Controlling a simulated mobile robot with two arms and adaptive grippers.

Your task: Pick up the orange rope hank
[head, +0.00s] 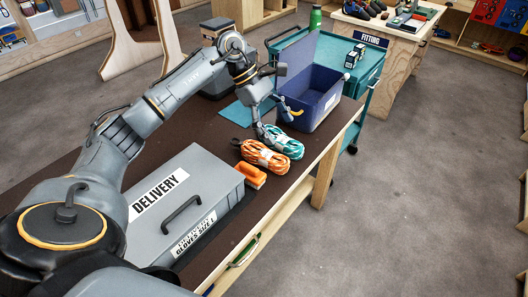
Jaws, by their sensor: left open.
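The orange rope hank (264,158), with pale wraps, lies on the dark bench top just in front of a teal rope hank (284,142); the two are side by side and look to touch. My left gripper (275,120) is open, above and behind the hanks, with one finger coming down close to the teal hank. I cannot tell whether that finger touches the teal hank. Nothing shows between the fingers. The orange hank is in plain view. My right gripper is not in view.
A grey case (188,205) marked DELIVERY stands left of the orange hank, with an orange block-like item (250,175) between them. A teal cart (366,70) adjoins the bench's far end.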

